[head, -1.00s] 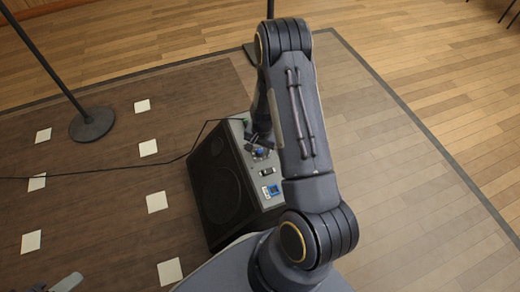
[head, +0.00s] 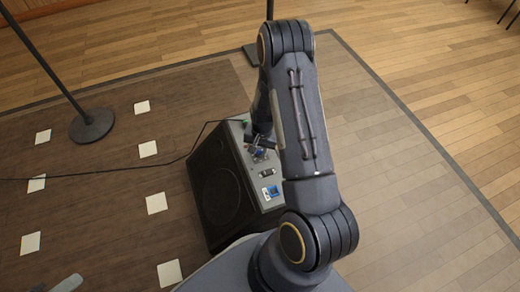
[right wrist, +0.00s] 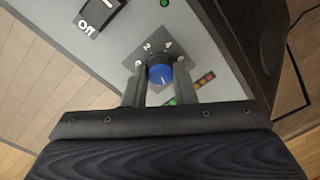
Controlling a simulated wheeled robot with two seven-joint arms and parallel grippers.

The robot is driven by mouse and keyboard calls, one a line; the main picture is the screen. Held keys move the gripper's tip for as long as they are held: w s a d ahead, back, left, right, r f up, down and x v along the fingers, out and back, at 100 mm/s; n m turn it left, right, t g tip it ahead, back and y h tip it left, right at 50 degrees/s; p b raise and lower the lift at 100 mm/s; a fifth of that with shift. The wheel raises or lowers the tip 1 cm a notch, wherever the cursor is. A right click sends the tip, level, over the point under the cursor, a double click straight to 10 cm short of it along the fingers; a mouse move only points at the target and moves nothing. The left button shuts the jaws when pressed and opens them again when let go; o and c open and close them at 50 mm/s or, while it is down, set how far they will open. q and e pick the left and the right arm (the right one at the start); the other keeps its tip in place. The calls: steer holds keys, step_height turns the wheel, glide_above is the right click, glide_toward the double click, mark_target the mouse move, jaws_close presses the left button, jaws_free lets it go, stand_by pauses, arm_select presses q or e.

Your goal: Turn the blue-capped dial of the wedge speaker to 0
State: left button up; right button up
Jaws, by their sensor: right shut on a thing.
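The wedge speaker (head: 222,190) stands on the dark stage floor, its grey control panel (right wrist: 215,60) facing up. The blue-capped dial (right wrist: 160,74) sits on a dark plate with numbers around it; 2 and 4 are readable. My right gripper (right wrist: 160,84) is shut on the dial, one finger on each side. A pale line shows on the blue cap, but I cannot read its number surely. In the head view my right gripper (head: 259,148) is over the panel and partly covers the dial. A bit of my left gripper (head: 68,284) shows at the bottom left edge.
A rocker switch marked Off (right wrist: 100,12) is on the panel beside the dial. A black cable (head: 110,175) runs to the speaker. A stand base (head: 91,126) is on the left.

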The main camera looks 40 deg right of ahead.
steer(key=n, duration=1)
steer(key=shift+w+a+n, duration=0.1)
steer(key=shift+n, duration=0.2)
steer(key=n, duration=0.3)
steer(key=shift+n+g, duration=0.3)
steer(key=n, duration=0.3)
steer(key=shift+a+n, duration=0.1)
steer(key=shift+n, duration=0.2)
steer(key=n+p, duration=0.1)
steer(key=n, duration=0.2)
steer(key=shift+n, duration=0.4)
steer(key=n+p, duration=0.1)
steer(key=n, duration=0.5)
steer(key=shift+a+r+p, duration=0.1)
steer(key=shift+p, duration=0.25)
steer(key=n+p, duration=0.1)
steer(key=n, duration=0.4)
steer(key=shift+n+h+p, duration=0.3)
steer(key=shift+n, duration=0.1)
steer(key=n, duration=0.1)
steer(key=n+p, duration=0.1)
steer(key=n, duration=0.3)
steer(key=shift+s+p, duration=0.25)
steer(key=shift+p, duration=0.15)
steer(key=n+p, duration=0.2)
steer(key=n, duration=0.3)
steer(key=shift+n, duration=0.4)
steer(key=n+p, duration=0.1)
steer(key=n, duration=0.3)
steer(key=shift+n+p, duration=0.3)
